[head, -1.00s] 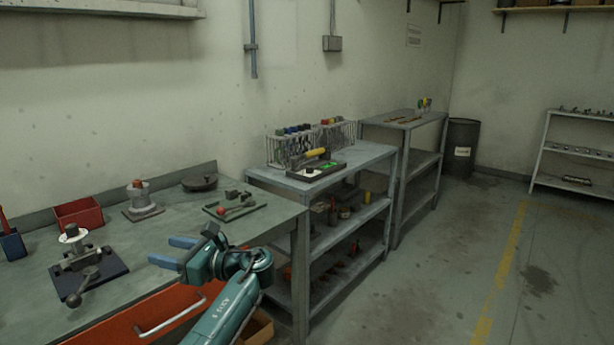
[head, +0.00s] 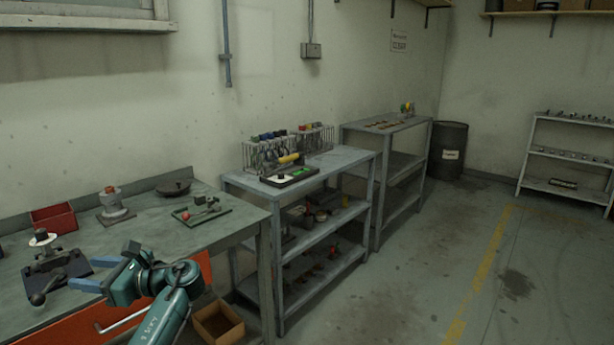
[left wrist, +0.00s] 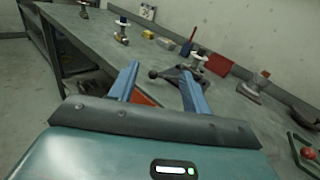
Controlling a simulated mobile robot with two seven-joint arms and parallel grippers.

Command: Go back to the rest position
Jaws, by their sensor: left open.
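My left gripper (head: 97,276) is open, its two blue fingers apart with nothing between them. In the head view it is at the lower left, in front of the workbench (head: 150,245) and its orange drawer. In the left wrist view its fingers (left wrist: 158,88) point towards the bench, with a dark vise-like fixture (left wrist: 178,75) showing between and beyond them. That fixture (head: 55,268) stands on the bench at the left in the head view, apart from the fingers as far as I can tell. My right gripper is not in view.
On the bench are a red bin (head: 54,219), a grey flanged part (head: 114,208), a dark round disc (head: 174,188) and a green tray (head: 201,212). A cardboard box (head: 217,323) is on the floor beside the bench. Shelves stand to the right; the floor (head: 420,285) there is open.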

